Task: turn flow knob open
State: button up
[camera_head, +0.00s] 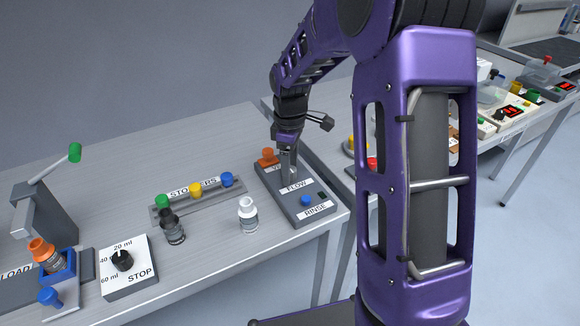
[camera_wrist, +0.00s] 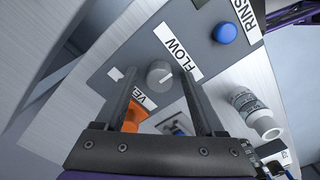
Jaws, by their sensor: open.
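The flow knob (camera_wrist: 159,73) is a small grey round knob with a pale pointer line, beside the FLOW label (camera_wrist: 178,53) on a grey panel. My gripper (camera_wrist: 158,75) is open, with its two fingers on either side of the knob in the wrist view. I cannot tell whether the fingers touch it. In the head view my gripper (camera_head: 288,172) points down over the middle of the panel (camera_head: 312,217) and hides the knob.
On the same panel are an orange knob (camera_head: 267,157) and a blue RINSE button (camera_head: 306,200). A white bottle (camera_head: 248,215) stands left of the panel, near a stopper rack (camera_head: 212,199) and a dark bottle (camera_head: 173,230). A STOP dial box (camera_head: 129,283) is at the lower left.

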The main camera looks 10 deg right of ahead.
grip_shut()
jog(key=shift+m, duration=0.3)
jog(key=m+p, duration=0.1)
jog(key=m, duration=0.2)
jog(key=shift+r, duration=0.1)
jog(key=m, duration=0.5)
jog(key=shift+p, duration=0.35)
jog(key=m, duration=0.4)
jog(key=shift+m+p, duration=0.3)
jog(key=shift+p, duration=0.1)
jog(key=m+p, duration=0.1)
jog(key=m, duration=0.3)
jog(key=shift+m, duration=0.3)
